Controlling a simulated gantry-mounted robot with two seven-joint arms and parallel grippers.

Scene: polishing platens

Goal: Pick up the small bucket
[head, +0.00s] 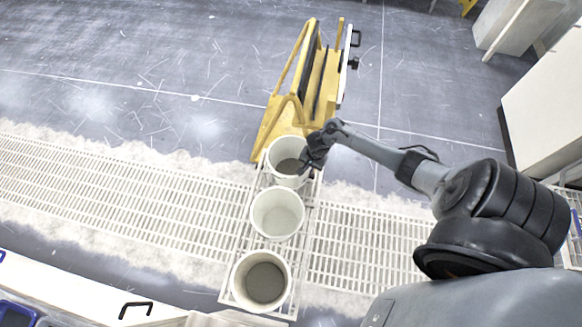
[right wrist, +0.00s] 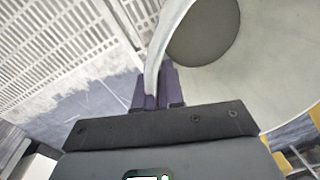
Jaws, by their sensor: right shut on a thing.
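A white bucket (head: 278,150) with grey contents stands at the far end of a row of three on a pale slatted rack (head: 237,243). My right gripper (head: 309,160) is at its right rim. In the right wrist view, the bucket wall (right wrist: 275,60) runs between the dark fingers (right wrist: 157,92), which are shut on its rim. The bucket looks upright; whether its base touches the rack is hidden. My left gripper is in neither view.
A middle bucket (head: 262,205) and a near bucket (head: 240,285) stand in line below it. A yellow wheeled cart or frame (head: 266,135) is just behind the far bucket. A pale floor grating (head: 120,190) runs across. White cabinets (head: 550,100) stand at the right.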

